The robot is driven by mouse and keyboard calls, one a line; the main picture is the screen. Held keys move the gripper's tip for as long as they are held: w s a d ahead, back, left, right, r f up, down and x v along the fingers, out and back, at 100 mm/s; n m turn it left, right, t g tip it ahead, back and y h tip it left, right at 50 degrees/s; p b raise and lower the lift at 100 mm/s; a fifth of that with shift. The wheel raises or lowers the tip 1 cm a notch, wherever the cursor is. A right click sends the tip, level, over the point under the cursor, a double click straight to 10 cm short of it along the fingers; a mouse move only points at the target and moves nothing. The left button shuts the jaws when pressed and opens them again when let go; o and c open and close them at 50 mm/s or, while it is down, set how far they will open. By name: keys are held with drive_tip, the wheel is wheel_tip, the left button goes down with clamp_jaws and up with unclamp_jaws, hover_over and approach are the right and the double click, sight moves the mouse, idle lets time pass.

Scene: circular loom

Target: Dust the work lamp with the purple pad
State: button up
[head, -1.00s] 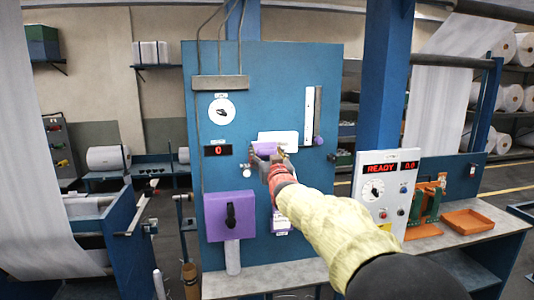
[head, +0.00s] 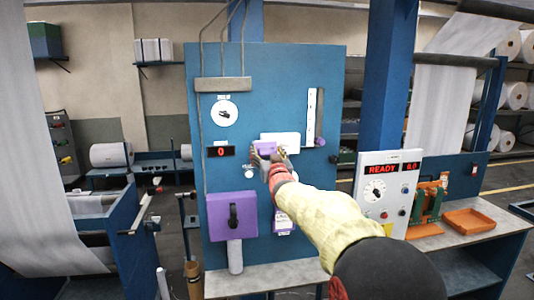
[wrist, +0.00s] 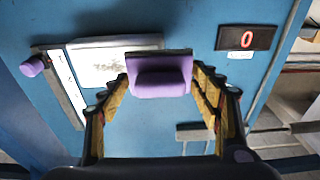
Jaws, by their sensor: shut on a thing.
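My gripper (wrist: 160,95) is shut on the purple pad (wrist: 160,80), a block with a raised grip and a dark edge along its far side. The pad also shows in the head view (head: 265,149), in front of the blue panel. A white rectangular plate (head: 287,136), which seems to be the work lamp, is fixed on the panel just behind and above the pad. In the wrist view this plate (wrist: 97,64) has grey specks and lies beside the pad, partly hidden by it. I cannot tell whether they touch.
The blue panel (head: 260,90) carries a dial (head: 224,113), a red counter display (head: 221,151), a purple switch box (head: 233,216) and a slider with a purple knob (head: 320,142). A grey bench (head: 455,232) with an orange tray (head: 468,222) stands to the right.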

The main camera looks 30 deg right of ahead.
sight(282, 145)
drive_tip(key=shift+x, duration=1)
drive_tip(key=shift+s+d+b, duration=0.2)
drive_tip(key=shift+s+d, duration=0.1)
drive_tip(key=shift+d, duration=0.5)
drive_tip(key=shift+s+d+b, duration=0.15)
drive_tip(key=shift+s+d, duration=0.15)
drive_tip(key=shift+d, duration=0.45)
drive_tip(key=shift+s+d+p, duration=0.15)
drive_tip(key=shift+d+p, duration=0.1)
drive_tip(key=shift+d, duration=0.55)
drive_tip(key=shift+s+d+p, duration=0.15)
drive_tip(key=shift+d+p, duration=0.1)
drive_tip(key=shift+d, duration=0.55)
drive_tip(key=shift+s+d+p, duration=0.35)
drive_tip(key=shift+d+p, duration=0.1)
drive_tip(key=shift+d, duration=0.65)
drive_tip(key=shift+s+d+p, duration=0.3)
drive_tip(key=shift+d+p, duration=0.15)
drive_tip(key=shift+d, duration=0.65)
drive_tip(key=shift+s+d+p, duration=0.35)
drive_tip(key=shift+d+p, duration=0.1)
drive_tip(key=shift+d, duration=0.6)
drive_tip(key=shift+f, duration=0.1)
drive_tip(key=shift+a, duration=0.1)
